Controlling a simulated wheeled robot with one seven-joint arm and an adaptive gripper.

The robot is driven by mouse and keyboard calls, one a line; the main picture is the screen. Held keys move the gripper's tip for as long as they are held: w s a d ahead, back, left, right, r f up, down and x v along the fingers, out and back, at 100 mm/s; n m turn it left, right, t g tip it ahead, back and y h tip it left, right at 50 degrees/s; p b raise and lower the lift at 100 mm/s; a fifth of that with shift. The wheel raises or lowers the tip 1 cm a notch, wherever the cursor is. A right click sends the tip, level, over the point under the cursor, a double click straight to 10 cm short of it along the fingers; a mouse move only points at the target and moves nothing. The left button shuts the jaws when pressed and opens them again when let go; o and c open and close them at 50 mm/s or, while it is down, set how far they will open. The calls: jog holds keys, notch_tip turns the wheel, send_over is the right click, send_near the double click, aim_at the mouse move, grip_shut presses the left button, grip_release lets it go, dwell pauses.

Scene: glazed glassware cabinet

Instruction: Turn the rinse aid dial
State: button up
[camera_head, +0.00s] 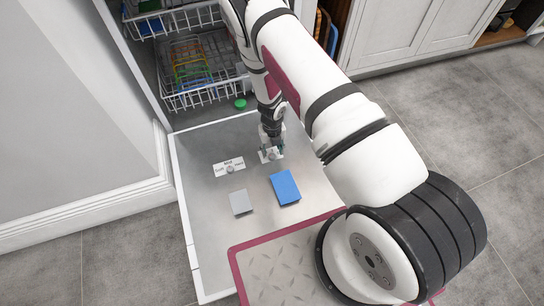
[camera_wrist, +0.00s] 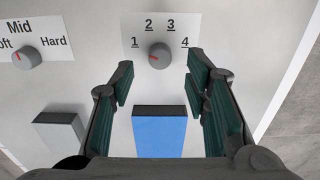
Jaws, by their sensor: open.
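The numbered dial (camera_wrist: 159,55) is a small round grey knob on a white label marked 1 to 4. In the head view the dial's label (camera_head: 266,157) is partly hidden by my gripper (camera_head: 272,142). My gripper (camera_wrist: 160,77) points down at the open dishwasher door (camera_head: 215,245). Its two green-padded fingers are apart, one to each side of the knob in the wrist view, with nothing held. I cannot tell whether a fingertip touches the knob.
A second dial (camera_wrist: 27,57) with a Mid and Hard label is to the left. A blue lid (camera_head: 285,187) and a grey lid (camera_head: 240,202) are nearer on the door. A wire rack (camera_head: 205,95) and a green round thing (camera_head: 240,103) are behind.

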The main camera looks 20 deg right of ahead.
aim_at(272, 155)
jog(key=shift+f+b, duration=0.6)
jog(key=shift+f, duration=1.2)
grip_shut()
